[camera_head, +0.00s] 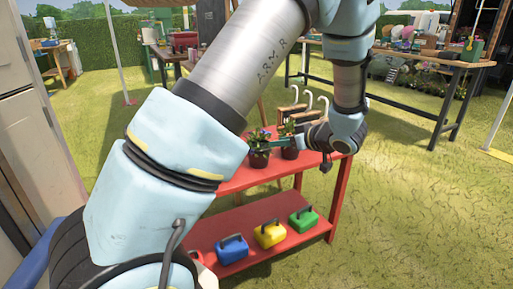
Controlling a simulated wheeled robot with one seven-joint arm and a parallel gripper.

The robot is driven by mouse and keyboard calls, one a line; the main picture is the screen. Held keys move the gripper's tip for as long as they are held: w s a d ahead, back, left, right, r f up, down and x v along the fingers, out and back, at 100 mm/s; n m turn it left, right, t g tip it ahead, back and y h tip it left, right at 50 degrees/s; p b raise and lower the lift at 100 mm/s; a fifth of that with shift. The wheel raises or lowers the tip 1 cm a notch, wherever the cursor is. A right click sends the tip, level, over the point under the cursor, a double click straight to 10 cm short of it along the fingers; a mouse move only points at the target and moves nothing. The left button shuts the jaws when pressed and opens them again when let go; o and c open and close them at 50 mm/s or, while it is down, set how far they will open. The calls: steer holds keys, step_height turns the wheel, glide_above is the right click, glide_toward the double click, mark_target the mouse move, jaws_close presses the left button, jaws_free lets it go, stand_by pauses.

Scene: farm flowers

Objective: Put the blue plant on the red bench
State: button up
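The red bench (318,187) stands in the middle, with a top and a lower shelf. A plant with small blue flowers (259,148) in a dark reddish pot appears at the bench top, by its left-middle part. A second potted plant (289,150) is just right of it. My gripper (283,143) reaches in from the right, low over the bench top at the plants. Its fingers are small and partly hidden among the pots, so I cannot tell whether they hold a pot. I cannot tell whether the blue plant's pot touches the bench. My arm hides the bench's left part.
Blue (232,249), yellow (270,234) and green (303,219) watering cans stand on the lower shelf. A cluttered table (425,58) stands at the back right. The grass right of the bench is clear.

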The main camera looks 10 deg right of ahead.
steer(key=w+a+r+m+g+h, duration=0.2)
steer(key=w+a+m+h, duration=0.15)
steer(key=a+h, duration=0.35)
steer(key=s+a+f+m+g, duration=0.1)
steer(key=s+a+m+g, duration=0.2)
steer(key=s+a+g, duration=0.4)
steer(key=s+a, duration=0.9)
steer(key=s, duration=0.2)
steer(key=shift+s+a+f+m, duration=0.3)
steer(key=shift+s+f+m, duration=0.05)
